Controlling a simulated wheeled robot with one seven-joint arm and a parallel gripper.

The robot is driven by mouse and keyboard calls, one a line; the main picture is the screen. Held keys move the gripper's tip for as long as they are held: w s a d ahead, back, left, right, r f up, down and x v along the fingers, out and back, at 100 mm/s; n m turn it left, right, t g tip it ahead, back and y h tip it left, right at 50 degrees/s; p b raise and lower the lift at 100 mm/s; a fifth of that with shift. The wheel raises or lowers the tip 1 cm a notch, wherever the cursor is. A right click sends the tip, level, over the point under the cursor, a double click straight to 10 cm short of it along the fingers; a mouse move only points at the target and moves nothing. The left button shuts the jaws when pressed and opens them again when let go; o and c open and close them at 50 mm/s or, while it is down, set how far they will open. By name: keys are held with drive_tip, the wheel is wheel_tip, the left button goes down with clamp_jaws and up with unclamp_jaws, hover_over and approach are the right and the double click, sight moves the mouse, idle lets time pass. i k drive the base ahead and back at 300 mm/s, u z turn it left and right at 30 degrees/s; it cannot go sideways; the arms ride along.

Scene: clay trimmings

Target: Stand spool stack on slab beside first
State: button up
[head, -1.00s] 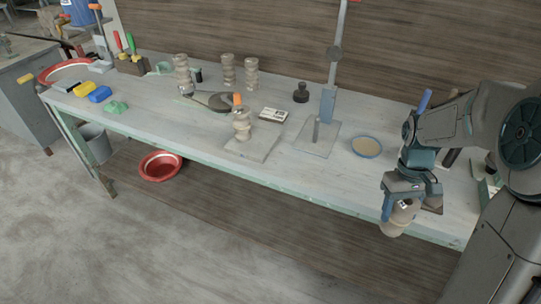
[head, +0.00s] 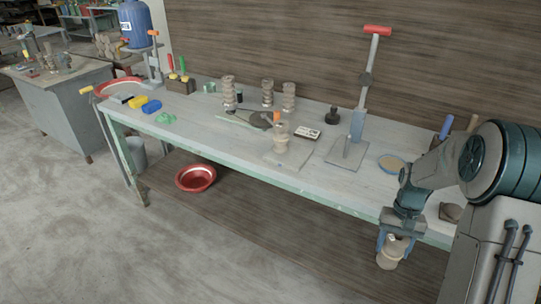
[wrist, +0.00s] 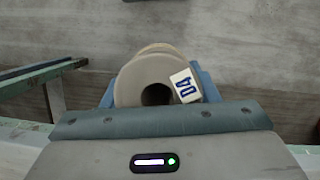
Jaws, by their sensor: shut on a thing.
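My gripper (head: 394,240) is shut on a beige spool stack (head: 389,262) and holds it in front of the bench's front edge at the right. In the wrist view the held stack (wrist: 130,86) shows its ring-shaped end with a dark centre hole and a white tag with blue characters. The gripper's blue fingers (wrist: 207,85) flank it. The grey slab (head: 297,157) lies on the bench, left of my gripper. The slab's front right part is bare.
Several spool stacks (head: 267,93) stand along the back. A tall stand with a red handle (head: 377,30) rises from a plate right of the slab. A blue-rimmed dish (head: 391,163) and a small white box (head: 306,133) are nearby. A red bowl (head: 196,178) sits below.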

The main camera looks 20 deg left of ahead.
sight(298, 154)
drive_tip(key=u, duration=2.6)
drive_tip(key=i, duration=2.15)
drive_tip(key=z, duration=3)
